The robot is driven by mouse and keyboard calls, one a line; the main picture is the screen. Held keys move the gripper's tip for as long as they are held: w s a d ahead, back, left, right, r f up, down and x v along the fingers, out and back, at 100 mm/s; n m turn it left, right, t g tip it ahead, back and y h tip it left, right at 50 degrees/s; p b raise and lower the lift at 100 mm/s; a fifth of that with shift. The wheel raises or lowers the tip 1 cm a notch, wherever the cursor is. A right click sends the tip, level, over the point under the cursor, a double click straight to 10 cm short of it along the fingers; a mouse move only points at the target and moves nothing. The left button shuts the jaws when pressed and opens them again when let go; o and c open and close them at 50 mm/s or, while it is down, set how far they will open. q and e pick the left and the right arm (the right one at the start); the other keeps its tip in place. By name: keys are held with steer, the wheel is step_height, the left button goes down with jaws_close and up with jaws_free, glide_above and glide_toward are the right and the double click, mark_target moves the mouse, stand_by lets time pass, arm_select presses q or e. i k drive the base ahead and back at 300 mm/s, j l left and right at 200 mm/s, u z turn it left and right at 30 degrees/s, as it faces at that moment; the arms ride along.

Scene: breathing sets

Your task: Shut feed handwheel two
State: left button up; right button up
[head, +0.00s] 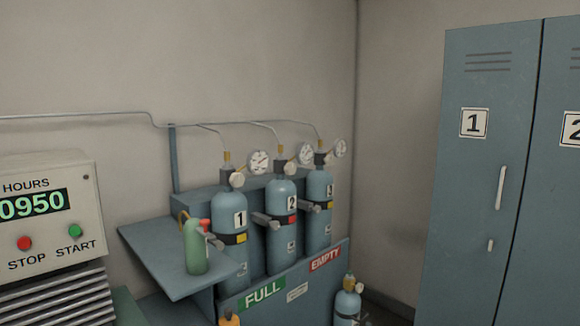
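Three blue cylinders stand in a row in a rack against the wall, labelled 1, 2 and 3. Cylinder 2 (281,245) is in the middle, with a red band at its label. A pale round knob, which looks like its handwheel (286,169), sits at its valve below a white dial gauge (305,153). I cannot tell from here whether that handwheel is open or shut. Cylinder 1 (230,262) has a similar knob (237,179) and gauge (258,161). Cylinder 3 (319,225) stands at the right. Neither of my grippers is in view.
A green bottle (196,250) with a red top stands on a blue side shelf (150,255). An hours panel (50,210) is at left, lockers (485,180) at right. A small blue cylinder (347,304) stands low by the rack's FULL (262,293) and EMPTY (325,259) signs.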

mark_target(290, 168)
steer(key=i+l+u, duration=0.1)
steer(key=i+l, duration=0.25)
steer(key=l, duration=0.3)
steer(key=i+l+u, duration=0.15)
steer(key=l, duration=0.2)
steer(key=i+l+u, duration=0.1)
steer(key=l, duration=0.25)
steer(key=i+l, duration=0.2)
steer(key=l, duration=0.15)
steer(key=i+l+u, duration=0.15)
steer(key=l, duration=0.2)
steer(key=i+l, duration=0.1)
steer(key=l, duration=0.3)
steer(key=j+u, duration=0.05)
